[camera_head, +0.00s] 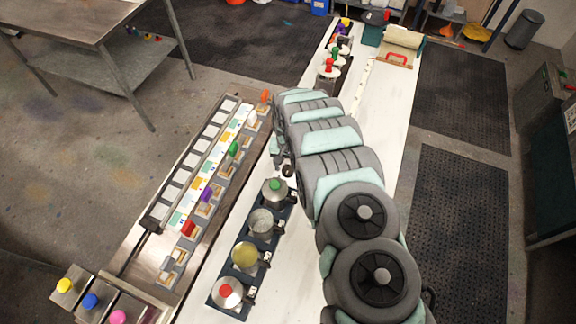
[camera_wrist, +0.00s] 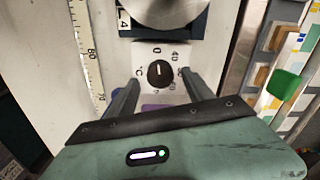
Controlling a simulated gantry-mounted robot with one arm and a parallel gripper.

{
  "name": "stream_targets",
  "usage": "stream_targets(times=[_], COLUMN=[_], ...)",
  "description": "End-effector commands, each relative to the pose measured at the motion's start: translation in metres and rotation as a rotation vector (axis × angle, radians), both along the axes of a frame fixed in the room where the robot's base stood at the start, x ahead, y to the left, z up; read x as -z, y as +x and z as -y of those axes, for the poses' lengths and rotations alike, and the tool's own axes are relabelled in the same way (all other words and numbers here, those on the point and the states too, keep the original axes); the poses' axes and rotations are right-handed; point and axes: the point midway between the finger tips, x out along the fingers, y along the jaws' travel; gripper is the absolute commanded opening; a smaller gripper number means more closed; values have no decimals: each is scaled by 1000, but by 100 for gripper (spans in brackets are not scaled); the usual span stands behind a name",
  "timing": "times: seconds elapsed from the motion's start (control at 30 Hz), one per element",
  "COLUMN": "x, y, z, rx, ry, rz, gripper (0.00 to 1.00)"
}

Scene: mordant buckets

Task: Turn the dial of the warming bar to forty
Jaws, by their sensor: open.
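The warming bar's dial is a round black knob (camera_wrist: 159,73) on a white panel with printed numbers around it, in the middle of the wrist view. A number that looks like 40 is at its upper right and a 0 above it. The warming bar (camera_head: 242,284) shows in the head view as a dark tray with several metal buckets.
A metal bucket (camera_wrist: 165,12) stands just beyond the dial panel. A ruler strip (camera_wrist: 83,45) lies left of it. A rack of coloured swatches (camera_head: 212,165) runs along the bench's left side. Colour-capped containers (camera_head: 92,300) stand at lower left. The white bench (camera_head: 385,110) is clear to the right.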

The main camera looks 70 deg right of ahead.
Motion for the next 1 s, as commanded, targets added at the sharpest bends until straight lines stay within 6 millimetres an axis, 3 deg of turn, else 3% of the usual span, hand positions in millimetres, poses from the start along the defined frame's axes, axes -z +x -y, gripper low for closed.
stream_targets(times=[0.2,0.57,1.0], x=[13,16,16], y=[0,0,0], z=[-1,-1,-1], rx=[-1,-1,0], ry=[2,0,1], rz=[-1,1,0], gripper=[60,60,25])
